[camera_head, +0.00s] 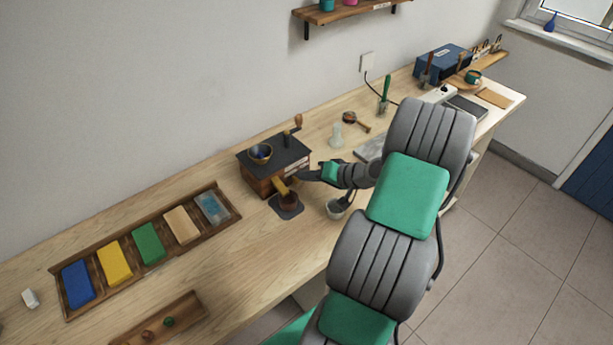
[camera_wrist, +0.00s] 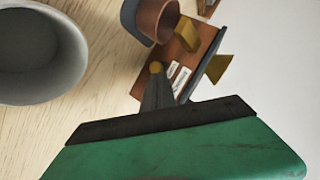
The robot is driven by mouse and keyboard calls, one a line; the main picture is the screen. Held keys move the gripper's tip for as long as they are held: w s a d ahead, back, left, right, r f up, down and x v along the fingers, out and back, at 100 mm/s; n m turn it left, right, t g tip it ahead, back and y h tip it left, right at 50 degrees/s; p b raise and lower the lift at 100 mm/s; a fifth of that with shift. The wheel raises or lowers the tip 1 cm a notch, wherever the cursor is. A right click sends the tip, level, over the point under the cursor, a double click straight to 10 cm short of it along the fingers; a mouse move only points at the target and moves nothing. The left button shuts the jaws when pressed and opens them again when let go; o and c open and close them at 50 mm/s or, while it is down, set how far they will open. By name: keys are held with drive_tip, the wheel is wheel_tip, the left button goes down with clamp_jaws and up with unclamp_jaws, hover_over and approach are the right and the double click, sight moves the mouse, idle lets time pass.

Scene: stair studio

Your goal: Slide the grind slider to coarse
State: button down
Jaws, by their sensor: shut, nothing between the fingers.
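The grinder (camera_head: 262,178) is a wooden box with a dark top, a bowl-like hopper and a crank, standing on the bench. In the wrist view its wooden face (camera_wrist: 178,55) carries two small white labels (camera_wrist: 179,78), too small to read. A round brass knob (camera_wrist: 156,67), seemingly the grind slider, shows right at my fingertips. My gripper (camera_head: 300,177) is at the grinder's right side, shut and empty. In the wrist view its fingers (camera_wrist: 157,92) point at the knob and appear to touch or nearly touch it. The slider's track is hidden.
A brown cup (camera_head: 288,198) stands on a dark mat under the grinder's brass chute (camera_wrist: 188,34). A grey-white cup (camera_wrist: 38,55) is close by my gripper. A tray (camera_head: 235,212) of coloured blocks lies left. A glass flask (camera_head: 336,137) stands behind.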

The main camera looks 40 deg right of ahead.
drive_tip(key=d+r, duration=0.1)
drive_tip(key=s+d+r, duration=0.1)
drive_tip(key=d+r, duration=0.1)
drive_tip(key=shift+s+d, duration=0.25)
drive_tip(key=shift+s, duration=0.05)
drive_tip(key=b+v, duration=0.1)
drive_tip(key=v, duration=0.7)
drive_tip(key=shift+s+r+b, duration=0.3)
drive_tip(key=shift+s, duration=0.05)
drive_tip(key=shift+a, duration=0.2)
drive_tip(key=w+a+r+n+g+h, duration=0.1)
drive_tip(key=w+a+n+g, duration=0.15)
drive_tip(key=a, duration=0.55)
drive_tip(key=w+a+n+g, duration=0.1)
drive_tip(key=w+a+g, duration=0.2)
drive_tip(key=a, duration=0.5)
drive_tip(key=s+a+r+n+g+h, duration=0.1)
drive_tip(key=s+a+r+n+h, duration=0.2)
drive_tip(key=s+a, duration=0.7)
drive_tip(key=a+r, duration=0.1)
drive_tip(key=a, duration=0.3)
drive_tip(key=shift+s+h, duration=0.25)
drive_tip(key=shift+h, duration=0.15)
